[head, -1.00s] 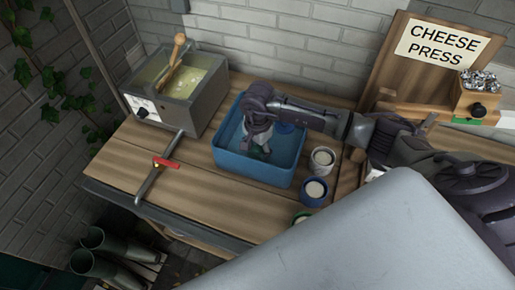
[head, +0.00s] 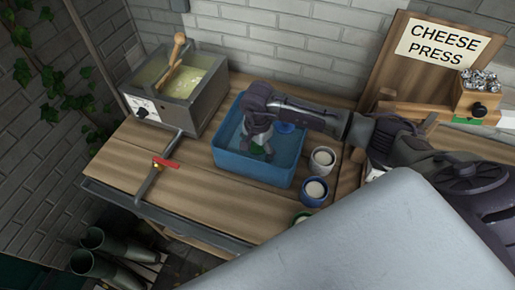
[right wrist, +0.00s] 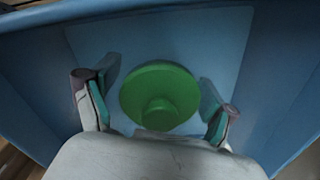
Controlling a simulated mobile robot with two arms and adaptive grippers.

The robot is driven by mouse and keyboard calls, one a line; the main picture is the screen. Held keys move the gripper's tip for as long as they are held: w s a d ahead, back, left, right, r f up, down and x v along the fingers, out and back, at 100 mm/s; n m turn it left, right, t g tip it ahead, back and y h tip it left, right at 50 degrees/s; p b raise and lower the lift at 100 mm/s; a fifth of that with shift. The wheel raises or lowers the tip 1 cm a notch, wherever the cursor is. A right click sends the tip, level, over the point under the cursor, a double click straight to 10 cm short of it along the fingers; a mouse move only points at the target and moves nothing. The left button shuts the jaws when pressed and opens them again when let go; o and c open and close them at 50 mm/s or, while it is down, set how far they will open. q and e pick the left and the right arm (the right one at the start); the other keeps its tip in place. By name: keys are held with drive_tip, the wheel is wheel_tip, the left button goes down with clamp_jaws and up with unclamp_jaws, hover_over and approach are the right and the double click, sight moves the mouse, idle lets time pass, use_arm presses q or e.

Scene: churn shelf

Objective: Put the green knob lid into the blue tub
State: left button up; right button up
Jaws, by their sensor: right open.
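The blue tub (head: 250,171) stands on the wooden bench in the head view. My right gripper (head: 260,150) reaches down inside it. The green knob lid (right wrist: 160,95) shows in the right wrist view against the tub's blue floor, knob towards the camera. My right gripper's two fingers (right wrist: 159,88) are spread on either side of the lid, with visible gaps. My left gripper is not in view.
A grey vat (head: 190,101) with pale liquid stands to the left, with a red-handled valve (head: 165,162) on its pipe. A grey pot (head: 322,160) and a blue pot (head: 314,192) stand right of the tub. The cheese press (head: 395,70) stands behind.

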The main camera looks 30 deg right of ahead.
drive_tip(key=shift+w+r, duration=0.1)
drive_tip(key=shift+r, duration=0.6)
wheel_tip(320, 180, up, 10)
drive_tip(key=b, duration=0.3)
drive_tip(key=shift+b, duration=0.4)
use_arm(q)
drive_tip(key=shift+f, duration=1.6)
use_arm(e)
drive_tip(key=shift+r, duration=0.65)
